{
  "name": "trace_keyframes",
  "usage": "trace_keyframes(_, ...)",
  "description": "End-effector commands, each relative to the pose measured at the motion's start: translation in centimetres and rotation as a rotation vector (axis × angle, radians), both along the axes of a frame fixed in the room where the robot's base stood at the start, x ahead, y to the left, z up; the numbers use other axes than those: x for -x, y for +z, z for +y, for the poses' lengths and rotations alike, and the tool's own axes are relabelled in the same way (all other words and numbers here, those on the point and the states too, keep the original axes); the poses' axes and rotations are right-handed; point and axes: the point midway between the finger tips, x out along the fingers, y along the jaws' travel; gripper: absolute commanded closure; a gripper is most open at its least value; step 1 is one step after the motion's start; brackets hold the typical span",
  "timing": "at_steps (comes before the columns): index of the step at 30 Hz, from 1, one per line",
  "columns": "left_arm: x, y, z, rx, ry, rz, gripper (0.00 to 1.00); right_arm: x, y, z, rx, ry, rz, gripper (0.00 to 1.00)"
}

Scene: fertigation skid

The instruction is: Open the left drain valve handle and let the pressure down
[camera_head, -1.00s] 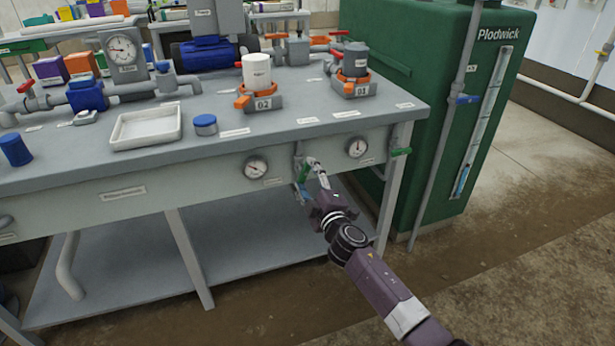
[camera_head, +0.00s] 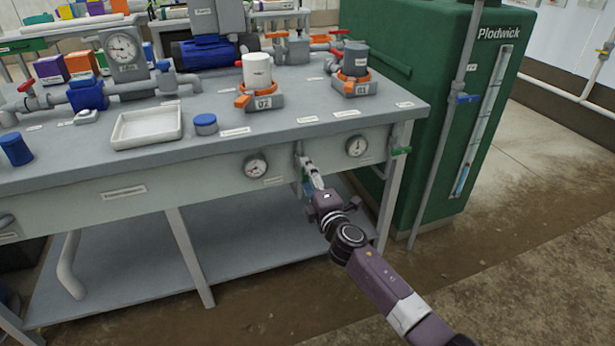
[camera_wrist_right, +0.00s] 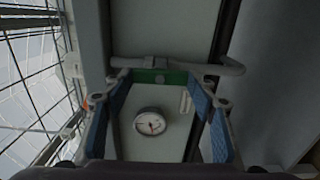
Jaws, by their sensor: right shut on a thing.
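The left drain valve has a green handle (camera_wrist_right: 172,77) on a grey pipe (camera_wrist_right: 222,66), under the bench's front edge. My right gripper (camera_wrist_right: 160,82) is shut on this handle; its blue-padded fingers stand on either side of it in the wrist view. In the head view the same gripper (camera_head: 309,172) largely hides the handle, so its exact angle is hard to tell there. A round gauge (camera_head: 255,166) sits on the front panel left of it and shows in the wrist view (camera_wrist_right: 150,122); its reading is too small to tell. My left gripper is not in view.
A second green handle (camera_head: 401,150) is at the bench's right corner, with another gauge (camera_head: 357,146) between. Two filter housings, labelled 02 (camera_head: 257,75) and 01 (camera_head: 355,62), stand on the bench above. A green tank (camera_head: 440,110) stands close on the right.

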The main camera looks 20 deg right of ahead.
Motion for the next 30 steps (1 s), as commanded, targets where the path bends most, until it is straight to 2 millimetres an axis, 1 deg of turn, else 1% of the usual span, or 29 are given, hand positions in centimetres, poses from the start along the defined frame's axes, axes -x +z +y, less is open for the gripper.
trace_keyframes(7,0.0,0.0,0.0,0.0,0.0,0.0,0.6,0.0,-0.2,0.0,0.009,0.001,0.002,0.72)
trace_keyframes(8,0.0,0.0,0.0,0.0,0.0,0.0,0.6,0.0,-0.2,0.0,0.009,0.001,0.002,0.45)
trace_keyframes(12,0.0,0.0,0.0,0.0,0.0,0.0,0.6,0.0,-0.1,0.0,0.007,0.001,0.001,0.3)
trace_keyframes(20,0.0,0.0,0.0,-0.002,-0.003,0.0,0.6,0.0,0.0,0.0,0.004,0.0,0.001,0.3)
trace_keyframes(23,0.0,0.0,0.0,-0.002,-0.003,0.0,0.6,0.3,-0.1,-0.1,0.004,0.0,0.001,0.3)
trace_keyframes(26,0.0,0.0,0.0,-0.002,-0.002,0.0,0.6,1.3,-0.2,-0.1,0.005,0.0,0.001,0.3)
trace_keyframes(29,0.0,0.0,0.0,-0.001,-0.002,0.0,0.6,2.8,-0.2,-0.1,0.006,0.002,0.002,0.3)
trace_keyframes(30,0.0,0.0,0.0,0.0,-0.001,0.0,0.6,3.5,-0.2,-0.1,0.005,0.001,0.003,0.3)
